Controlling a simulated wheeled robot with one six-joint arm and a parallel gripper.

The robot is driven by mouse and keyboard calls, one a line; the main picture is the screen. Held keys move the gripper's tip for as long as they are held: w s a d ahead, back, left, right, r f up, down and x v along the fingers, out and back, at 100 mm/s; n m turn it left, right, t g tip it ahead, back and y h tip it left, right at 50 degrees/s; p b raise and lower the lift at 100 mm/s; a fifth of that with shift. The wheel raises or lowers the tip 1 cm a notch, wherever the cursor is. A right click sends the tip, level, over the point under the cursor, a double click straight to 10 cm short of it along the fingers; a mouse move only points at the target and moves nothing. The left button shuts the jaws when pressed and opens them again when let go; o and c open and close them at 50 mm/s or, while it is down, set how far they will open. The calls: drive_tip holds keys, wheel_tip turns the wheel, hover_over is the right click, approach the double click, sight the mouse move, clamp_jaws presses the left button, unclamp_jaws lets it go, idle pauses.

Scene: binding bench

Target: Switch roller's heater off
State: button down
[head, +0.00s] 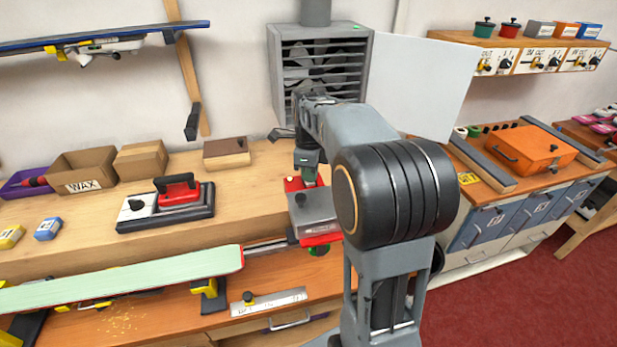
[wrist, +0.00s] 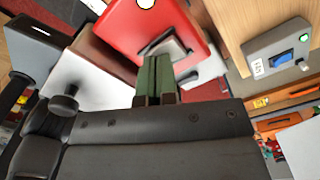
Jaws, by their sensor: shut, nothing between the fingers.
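The roller, a red and grey machine (head: 316,212), stands at the right end of the wooden bench in the head view. In the wrist view its red housing (wrist: 185,22) fills the top middle, with a round whitish lamp (wrist: 146,3) near the upper edge. A grey switch-like part (wrist: 170,48) sits on the red face, partly hidden by my fingers. My gripper (head: 309,181) is shut and empty, its green fingers (wrist: 154,82) side by side at that part. I cannot tell whether they touch it, or which way the switch is set.
A pale green ski (head: 120,280) lies along the front. A grey slatted cabinet (head: 318,65) stands behind. The wrist view shows a grey box with a blue switch (wrist: 281,60).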

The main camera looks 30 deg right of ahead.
drive_tip(key=shift+r+p, duration=2.55)
drive_tip(key=shift+r, duration=0.7)
drive_tip(key=shift+s+a+r+n, duration=0.1)
drive_tip(key=shift+s+a+n, duration=0.2)
drive_tip(key=shift+n, duration=0.2)
drive_tip(key=s+a+n, duration=0.1)
drive_tip(key=s+n, duration=0.1)
drive_tip(key=n, duration=0.1)
drive_tip(key=s+a+r+n+t, duration=0.1)
drive_tip(key=s+a+n, duration=0.1)
drive_tip(key=s+n, duration=0.1)
drive_tip(key=s+a+n+t, duration=0.1)
drive_tip(key=s+a+n, duration=0.1)
drive_tip(key=n, duration=0.3)
drive_tip(key=shift+s+r, duration=0.2)
drive_tip(key=shift+s, duration=0.05)
drive_tip(key=s+a+f+n+t, duration=0.2)
drive_tip(key=s+n, duration=0.6)
drive_tip(key=n, duration=0.6)
drive_tip(key=shift+s+a+f+t, duration=0.15)
drive_tip(key=shift+a+f+t, duration=0.3)
drive_tip(key=shift+a, duration=0.5)
